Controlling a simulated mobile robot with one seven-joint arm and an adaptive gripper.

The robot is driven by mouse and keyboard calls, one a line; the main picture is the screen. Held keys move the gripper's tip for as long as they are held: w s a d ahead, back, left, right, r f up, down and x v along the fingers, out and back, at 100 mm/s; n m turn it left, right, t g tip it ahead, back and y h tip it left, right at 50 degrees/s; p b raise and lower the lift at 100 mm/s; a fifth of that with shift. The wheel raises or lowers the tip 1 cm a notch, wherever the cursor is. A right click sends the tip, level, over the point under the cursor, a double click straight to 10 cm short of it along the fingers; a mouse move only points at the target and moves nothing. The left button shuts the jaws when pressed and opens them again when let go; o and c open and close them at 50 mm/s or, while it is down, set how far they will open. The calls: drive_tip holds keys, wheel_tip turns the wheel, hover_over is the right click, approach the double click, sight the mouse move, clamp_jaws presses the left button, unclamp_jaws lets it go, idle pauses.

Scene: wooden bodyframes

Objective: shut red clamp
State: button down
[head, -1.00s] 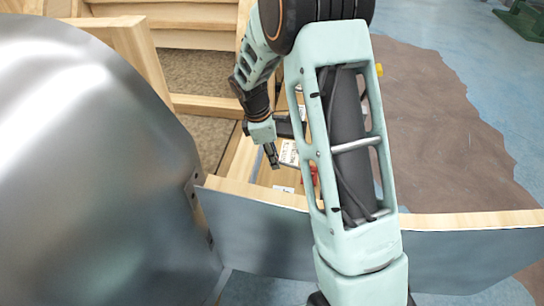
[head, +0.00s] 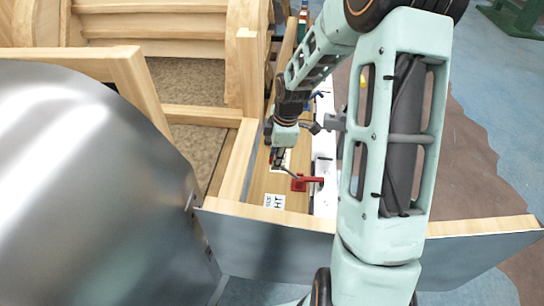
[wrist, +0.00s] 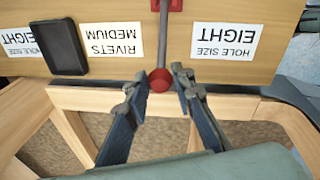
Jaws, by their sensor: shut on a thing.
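The red clamp (head: 305,183) sits on the wooden board in the head view, near its front end. Its grey handle rod reaches from the red body toward my gripper (head: 277,160). In the wrist view the grey rod (wrist: 163,38) runs down from the red base (wrist: 172,5) at the top edge and ends in a red ball knob (wrist: 160,80). My gripper (wrist: 159,84) has one finger on each side of this knob and is shut on it. Most of the clamp body is out of the wrist view.
Printed labels (wrist: 224,40) and a black box (wrist: 58,47) are on the board. A wooden frame (head: 238,170) borders it at left. A blue-handled clamp (head: 315,97) is farther back. A large curved metal sheet (head: 80,180) fills the left, and a low front panel (head: 270,235) crosses the front.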

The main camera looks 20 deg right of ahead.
drive_tip(key=shift+s+d+r, duration=0.3)
drive_tip(key=shift+d+r, duration=0.05)
drive_tip(key=shift+d, duration=0.4)
drive_tip(key=shift+s+f, duration=0.1)
drive_tip(key=shift+s, duration=0.05)
drive_tip(key=c, duration=1.7)
unclamp_jaws()
drive_tip(key=shift+o, duration=0.2)
drive_tip(key=shift+r, duration=0.2)
